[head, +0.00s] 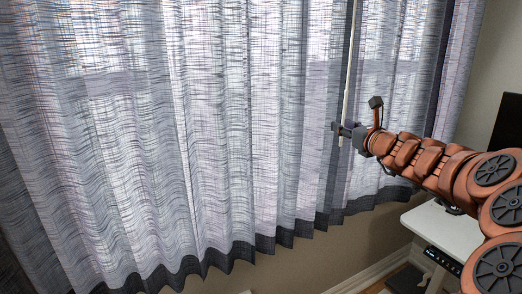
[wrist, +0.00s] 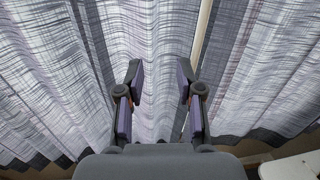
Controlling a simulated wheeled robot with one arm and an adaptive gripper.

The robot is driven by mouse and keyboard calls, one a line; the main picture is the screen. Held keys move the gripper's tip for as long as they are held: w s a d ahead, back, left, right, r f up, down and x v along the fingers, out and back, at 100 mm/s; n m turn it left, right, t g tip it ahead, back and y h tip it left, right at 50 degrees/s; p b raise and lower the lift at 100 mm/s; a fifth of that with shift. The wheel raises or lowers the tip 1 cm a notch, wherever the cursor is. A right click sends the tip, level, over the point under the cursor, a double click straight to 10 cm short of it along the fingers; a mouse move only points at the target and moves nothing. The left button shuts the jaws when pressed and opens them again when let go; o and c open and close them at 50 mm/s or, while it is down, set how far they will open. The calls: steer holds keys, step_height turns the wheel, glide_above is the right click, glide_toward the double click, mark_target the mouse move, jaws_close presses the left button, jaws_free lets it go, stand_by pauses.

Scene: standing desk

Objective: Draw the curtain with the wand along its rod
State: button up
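The curtain (head: 215,120) is a pale grey, sheer woven cloth hanging in folds with a dark hem; it fills most of the head view and the back of the wrist view (wrist: 75,65). The wand (head: 348,60) is a thin cream stick hanging upright in front of the cloth, beside a dark vertical band. In the wrist view the wand (wrist: 204,30) slants down behind the right finger. My gripper (head: 338,130) is at the wand's lower part in the head view. Its fingers stand apart in the wrist view (wrist: 160,78), with only curtain visible between their tips. Contact with the wand is unclear.
A white desk top (head: 445,228) with a dark control panel stands at the lower right, below my arm. A dark screen edge (head: 509,125) shows at the far right. The wall (head: 310,255) and white baseboard lie below the hem. The rod is out of view.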

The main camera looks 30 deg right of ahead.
steer(key=w+a+f+n+g+y, duration=0.1)
steer(key=a+n+y, duration=0.3)
steer(key=a, duration=0.8)
steer(key=w+a+f+n+g+y, duration=0.2)
steer(key=a+n+y, duration=0.2)
steer(key=a+n, duration=0.4)
steer(key=shift+a+p, duration=0.45)
steer(key=shift+a, duration=2)
steer(key=shift+w, duration=0.1)
steer(key=s+a+f+n+g+y+p, duration=0.1)
steer(key=s+a+f+n+g, duration=0.5)
steer(key=a, duration=0.4)
steer(key=s+a+f+n+g+y+p, duration=0.1)
steer(key=s+a+f+n+g, duration=0.35)
steer(key=s+a+n, duration=0.5)
steer(key=s+a+f+n+g+h, duration=0.1)
steer(key=s+f+n+g+h, duration=0.1)
steer(key=s+f+n, duration=0.3)
steer(key=s+f+g+h, duration=0.1)
steer(key=s+f+g, duration=0.1)
steer(key=s, duration=0.5)
steer(key=s+d+f+n+g+h+p, duration=0.1)
steer(key=s+d+f+n+g+h, duration=0.1)
steer(key=s+d+n+h, duration=0.2)
steer(key=s+d, duration=0.2)
steer(key=s, duration=0.2)
steer(key=shift+s+d+f, duration=0.15)
